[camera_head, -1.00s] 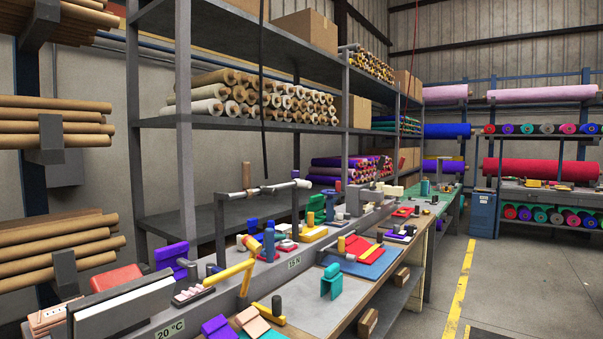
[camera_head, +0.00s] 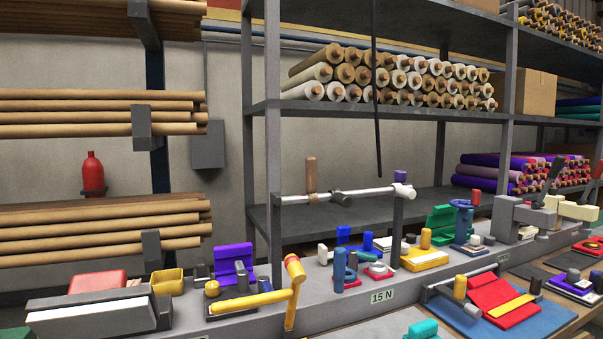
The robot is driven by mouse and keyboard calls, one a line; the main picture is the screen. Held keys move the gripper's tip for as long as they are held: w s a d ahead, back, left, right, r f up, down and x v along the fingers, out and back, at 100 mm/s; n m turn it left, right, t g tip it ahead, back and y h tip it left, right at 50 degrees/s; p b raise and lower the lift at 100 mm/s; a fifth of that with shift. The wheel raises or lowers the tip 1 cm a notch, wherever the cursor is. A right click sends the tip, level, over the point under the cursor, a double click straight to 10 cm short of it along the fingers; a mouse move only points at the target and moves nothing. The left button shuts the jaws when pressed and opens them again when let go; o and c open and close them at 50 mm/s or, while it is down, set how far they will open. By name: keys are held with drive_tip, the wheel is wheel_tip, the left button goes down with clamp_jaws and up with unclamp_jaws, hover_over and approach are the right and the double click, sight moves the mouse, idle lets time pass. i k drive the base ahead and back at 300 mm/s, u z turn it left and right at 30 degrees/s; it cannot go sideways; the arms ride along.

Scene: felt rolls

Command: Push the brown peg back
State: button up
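A brown peg (camera_head: 310,174) stands upright at a horizontal white-grey bar (camera_head: 365,194), left of the bar's middle. The peg sticks up above the bar, and its lower end meets the bar or a collar on it. A dark knob or clamp (camera_head: 341,198) sits on the bar just right of the peg. The bar's right end is at a dark upright post (camera_head: 397,228) with a white cap. My gripper is not in view.
The bench carries a yellow lever (camera_head: 295,276), a purple holder (camera_head: 234,262), blue cylinders (camera_head: 340,268) and a red-and-blue mat (camera_head: 500,305). Behind stand a grey rack (camera_head: 274,140) with rolls and, at left, stacked brown rolls (camera_head: 100,225). A black cable (camera_head: 376,90) hangs down.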

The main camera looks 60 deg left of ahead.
sight(311, 163)
drive_tip(key=u, duration=0.65)
drive_tip(key=i, duration=0.8)
drive_tip(key=u, duration=0.9)
